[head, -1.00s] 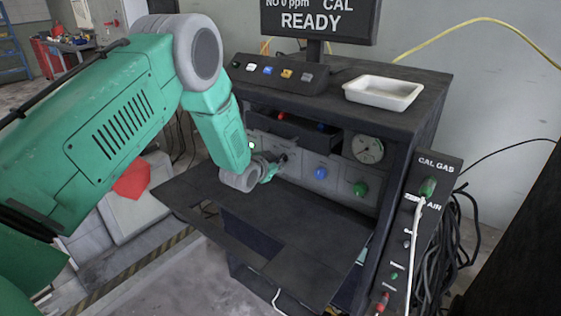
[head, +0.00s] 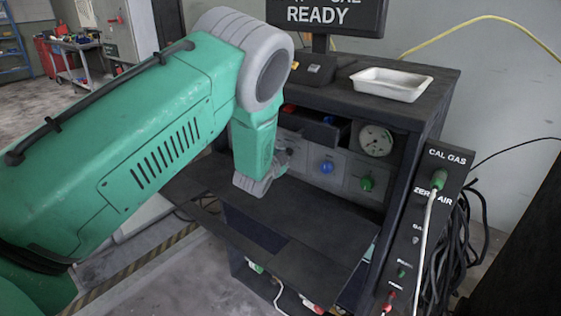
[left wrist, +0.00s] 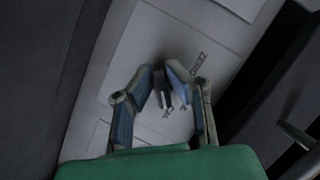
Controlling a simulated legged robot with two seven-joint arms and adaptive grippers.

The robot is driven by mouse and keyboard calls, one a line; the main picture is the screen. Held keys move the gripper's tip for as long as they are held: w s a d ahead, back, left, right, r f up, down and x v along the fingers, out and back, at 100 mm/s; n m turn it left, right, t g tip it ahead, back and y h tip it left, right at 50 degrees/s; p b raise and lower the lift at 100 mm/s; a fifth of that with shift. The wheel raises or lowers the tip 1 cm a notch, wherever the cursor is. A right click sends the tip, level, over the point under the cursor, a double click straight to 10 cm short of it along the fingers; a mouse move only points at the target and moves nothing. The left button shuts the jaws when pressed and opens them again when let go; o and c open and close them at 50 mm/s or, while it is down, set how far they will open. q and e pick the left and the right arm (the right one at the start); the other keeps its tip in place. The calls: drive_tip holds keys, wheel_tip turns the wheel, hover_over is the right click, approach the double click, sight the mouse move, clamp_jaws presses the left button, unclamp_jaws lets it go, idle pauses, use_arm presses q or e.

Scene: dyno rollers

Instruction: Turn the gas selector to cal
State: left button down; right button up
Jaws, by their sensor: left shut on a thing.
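The gas selector is a small dark knob (left wrist: 166,99) on a pale panel plate in the left wrist view, with the word ZERO printed beside it. My left gripper (left wrist: 164,74) has its two fingertips closed around this knob. In the head view my left gripper (head: 281,160) is at the left part of the grey front panel (head: 305,178), mostly behind my wrist, so the knob's pointing direction cannot be told there. My right gripper is not in view.
A blue knob (head: 327,168), a green knob (head: 367,183) and a round gauge (head: 375,141) are right of the gripper. A dark shelf (head: 310,225) juts out below. A white tray (head: 392,84) lies on top. A hose panel (head: 428,215) stands at right.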

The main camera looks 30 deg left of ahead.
use_arm(q)
drive_tip(key=shift+w+d+r, duration=0.4)
drive_tip(key=shift+d+r, duration=0.15)
drive_tip(key=c, duration=1.6)
unclamp_jaws()
drive_tip(key=shift+d, duration=0.4)
drive_tip(key=shift+s+a+f, duration=0.2)
drive_tip(key=shift+s+a, duration=0.1)
drive_tip(key=v, duration=1.1)
drive_tip(key=shift+s+d, duration=0.25)
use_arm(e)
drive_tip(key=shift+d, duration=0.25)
use_arm(q)
drive_tip(key=shift+a, duration=0.1)
